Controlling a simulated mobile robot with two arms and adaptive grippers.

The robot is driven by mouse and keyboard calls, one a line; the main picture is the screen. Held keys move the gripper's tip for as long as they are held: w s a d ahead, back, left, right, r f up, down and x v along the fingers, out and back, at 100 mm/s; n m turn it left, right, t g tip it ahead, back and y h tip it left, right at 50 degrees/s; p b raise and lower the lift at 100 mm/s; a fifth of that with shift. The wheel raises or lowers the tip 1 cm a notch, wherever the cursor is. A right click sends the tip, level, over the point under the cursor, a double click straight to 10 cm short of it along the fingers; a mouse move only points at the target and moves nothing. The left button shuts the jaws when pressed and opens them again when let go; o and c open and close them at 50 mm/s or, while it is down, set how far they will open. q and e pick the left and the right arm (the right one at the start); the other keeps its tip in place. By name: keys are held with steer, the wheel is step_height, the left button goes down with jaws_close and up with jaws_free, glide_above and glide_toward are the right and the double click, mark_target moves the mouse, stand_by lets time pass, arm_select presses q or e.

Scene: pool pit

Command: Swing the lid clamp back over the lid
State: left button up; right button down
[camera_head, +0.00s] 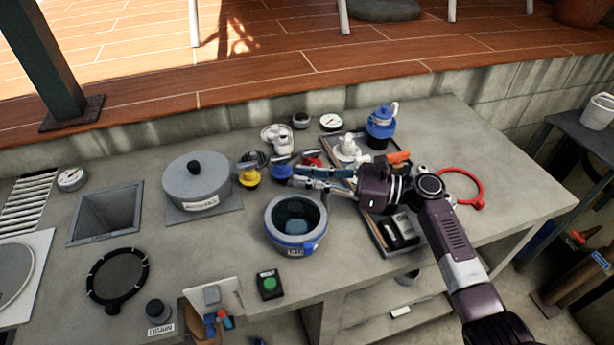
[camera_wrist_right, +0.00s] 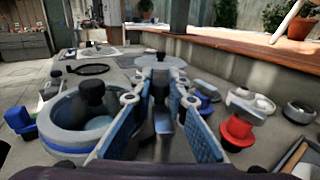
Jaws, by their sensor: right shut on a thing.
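The round pot (camera_head: 272,228) with a blue band stands front centre in the head view. It also shows on the left in the wrist view (camera_wrist_right: 62,143). A dark rounded shape, perhaps the lid's knob (camera_wrist_right: 92,93), shows inside its rim. My right gripper (camera_head: 297,176) is over the pot's back edge, fingers pointing left. In the wrist view, its blue-padded fingers (camera_wrist_right: 160,90) close around a narrow dark grey piece (camera_wrist_right: 164,122), apparently the lid clamp. The fingers hide most of it, so its exact angle cannot be told. My left gripper is not in view.
Valves with yellow (camera_head: 249,177), blue (camera_head: 281,171) and red (camera_wrist_right: 237,131) bases stand close behind the pot. A grey lidded pot (camera_head: 180,190) stands left. A tray (camera_head: 388,246) lies under my right arm. A green button box (camera_head: 269,285) is in front.

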mark_target(308, 175)
steer(key=c, duration=1.9)
jaws_free()
steer(key=shift+d, duration=0.1)
steer(key=shift+r, duration=0.1)
step_height(308, 175, up, 10)
steer(key=shift+f, duration=0.1)
steer(key=shift+c, duration=0.2)
